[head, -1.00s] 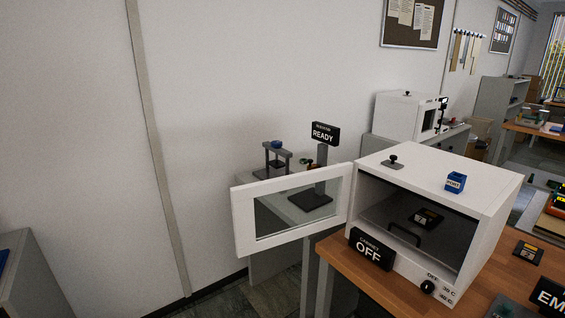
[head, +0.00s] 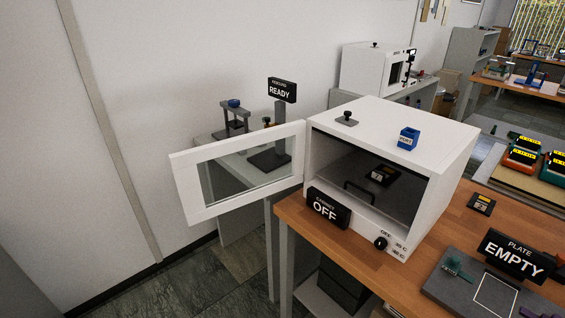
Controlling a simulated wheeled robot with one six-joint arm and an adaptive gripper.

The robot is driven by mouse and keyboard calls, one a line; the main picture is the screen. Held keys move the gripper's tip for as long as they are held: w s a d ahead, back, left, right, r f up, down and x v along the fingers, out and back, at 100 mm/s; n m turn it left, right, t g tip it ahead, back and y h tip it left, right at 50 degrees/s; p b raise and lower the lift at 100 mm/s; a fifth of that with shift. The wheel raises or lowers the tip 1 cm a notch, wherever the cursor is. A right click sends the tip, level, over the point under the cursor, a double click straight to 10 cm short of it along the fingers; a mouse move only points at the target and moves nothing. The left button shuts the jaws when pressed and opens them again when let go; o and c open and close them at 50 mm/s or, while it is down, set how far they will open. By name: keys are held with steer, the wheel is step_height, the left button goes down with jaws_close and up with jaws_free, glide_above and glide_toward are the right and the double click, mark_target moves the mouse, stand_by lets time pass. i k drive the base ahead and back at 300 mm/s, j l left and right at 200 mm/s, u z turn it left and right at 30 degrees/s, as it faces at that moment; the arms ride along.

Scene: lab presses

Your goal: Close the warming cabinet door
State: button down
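The white warming cabinet (head: 440,157) stands on a wooden bench in the head view, with its front open. Its door (head: 184,189), a white frame around a glass pane, is swung wide open to the left. The door's right edge meets the cabinet's left front edge. Inside the cabinet I see a dark item with a small label (head: 382,175) and a dark handle-like bar (head: 372,194). A black sign (head: 325,208) reading "CABINET OFF" stands in front of the opening at the lower left. My gripper is not in view.
A blue block (head: 408,138) and a dark knob (head: 347,118) sit on the cabinet top. The wooden bench (head: 395,274) also carries a "PLATE EMPTY" sign (head: 514,257). A "READY" sign (head: 282,90) stands behind the door. Bare floor (head: 190,285) lies below the door.

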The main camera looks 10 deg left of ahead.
mark_target(184, 164)
steer(key=i+j+z, duration=0.25)
steer(key=j+z, duration=0.2)
steer(key=j, duration=0.25)
steer(key=i+j+z, duration=0.25)
steer(key=j, duration=0.2)
steer(key=i+j, duration=0.1)
steer(key=j, duration=0.6)
steer(key=i+j+z, duration=0.1)
steer(key=j, duration=0.6)
steer(key=i+j, duration=0.1)
steer(key=j, duration=0.6)
steer(key=i+j, duration=0.1)
steer(key=j, duration=0.6)
steer(key=l+z, duration=0.05)
